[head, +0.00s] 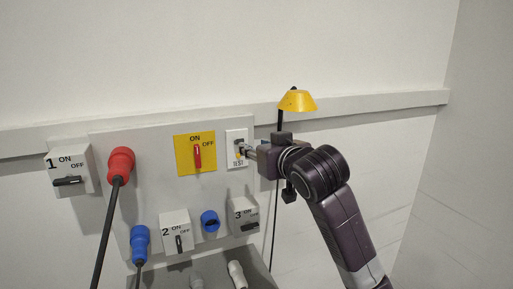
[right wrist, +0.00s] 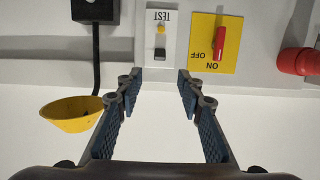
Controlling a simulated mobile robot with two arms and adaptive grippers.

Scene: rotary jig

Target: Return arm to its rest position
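My right arm (head: 338,215) reaches in from the lower right of the head view. Its right gripper (head: 247,149) is in front of the white TEST switch plate (head: 237,162) on the wall panel. In the right wrist view the right gripper (right wrist: 160,82) has its two fingers apart with nothing between them. The TEST plate (right wrist: 162,35), with its small dark switch and yellow light, is beyond the fingertips. Whether a fingertip touches the plate I cannot tell. My left gripper is not in view.
A yellow lamp-like shade (head: 297,101) is just above the gripper; it also shows in the right wrist view (right wrist: 72,114). The panel holds a yellow plate with a red switch (head: 197,156), a red plug (head: 121,160), blue connectors (head: 139,240) and numbered switch boxes (head: 245,213). The right wall is bare.

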